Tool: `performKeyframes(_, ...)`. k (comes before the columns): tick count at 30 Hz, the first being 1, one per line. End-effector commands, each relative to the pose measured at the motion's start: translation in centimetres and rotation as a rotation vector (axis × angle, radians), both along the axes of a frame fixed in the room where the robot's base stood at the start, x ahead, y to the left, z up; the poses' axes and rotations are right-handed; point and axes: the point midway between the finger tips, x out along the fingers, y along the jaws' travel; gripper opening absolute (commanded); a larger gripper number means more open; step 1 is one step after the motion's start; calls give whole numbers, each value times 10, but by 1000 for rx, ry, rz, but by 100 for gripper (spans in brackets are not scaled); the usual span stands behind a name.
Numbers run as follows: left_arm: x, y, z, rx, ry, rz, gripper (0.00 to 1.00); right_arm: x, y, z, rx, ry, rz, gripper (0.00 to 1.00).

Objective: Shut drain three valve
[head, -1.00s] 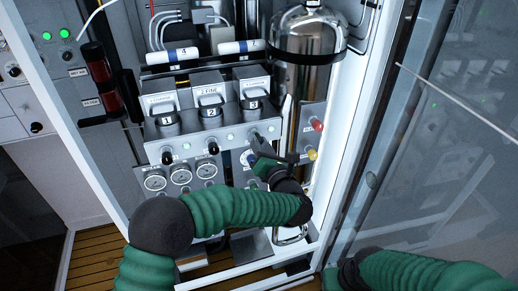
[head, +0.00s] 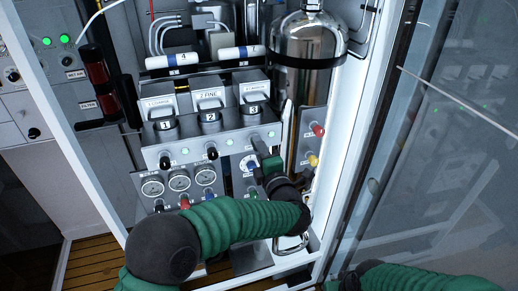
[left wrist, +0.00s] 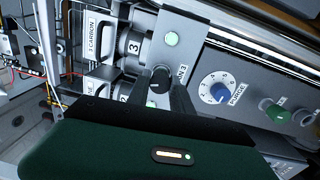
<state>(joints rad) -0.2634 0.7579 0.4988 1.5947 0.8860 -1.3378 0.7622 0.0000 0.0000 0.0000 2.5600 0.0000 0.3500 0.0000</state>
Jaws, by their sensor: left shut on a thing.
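The drain three valve is a small black knob (left wrist: 160,78) by a partly hidden label ending in "N 3" in the left wrist view. It sits below the canister marked 3 (head: 254,109). My left gripper (head: 258,146) is shut on this knob, with a dark finger on either side of it in the left wrist view (left wrist: 166,96). In the head view the gripper hides the knob. Which way the knob's handle points is hard to tell. My right forearm shows at the lower right, but its gripper is out of view.
Two other black drain knobs (head: 212,153) sit to the left on the same block. The blue purge dial (left wrist: 218,93) is close to my left gripper. Gauges (head: 179,180) lie lower left. Red and yellow knobs (head: 313,160) and a steel cylinder (head: 306,45) stand right.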

Motion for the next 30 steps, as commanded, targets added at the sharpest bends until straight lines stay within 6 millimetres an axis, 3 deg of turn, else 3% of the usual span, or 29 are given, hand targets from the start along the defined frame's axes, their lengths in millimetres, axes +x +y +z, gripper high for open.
performKeyframes(13, 0, -1, -3, 262, 92, -3, 0, 0, 0, 5, 0, 0, 0, 36)
performKeyframes(30, -1, -1, -6, 317, 113, -4, 0, 0, 0, 6, 0, 0, 0, 36)
